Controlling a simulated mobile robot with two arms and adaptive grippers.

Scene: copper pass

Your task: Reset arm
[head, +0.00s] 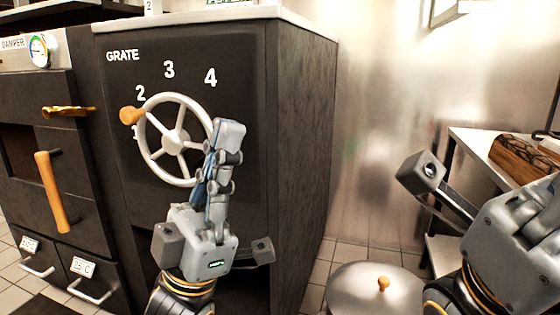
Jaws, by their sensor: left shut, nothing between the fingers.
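My left gripper (229,132) is in the middle of the head view, pointing up, shut and empty. Its fingers overlap the right rim of the white grate handwheel (173,137) in the picture; I cannot tell whether they touch it. The wheel has a wooden knob (131,115) at its upper left, beside the number 2. The dial numbers 3 and 4 show above the wheel.
The dark oven cabinet (302,130) fills the left half, with a wooden door handle (51,192), brass latch (68,112) and damper gauge (39,51). A lidded metal pot (362,285) stands lower right. A side table (480,141) holds a wooden item (520,158).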

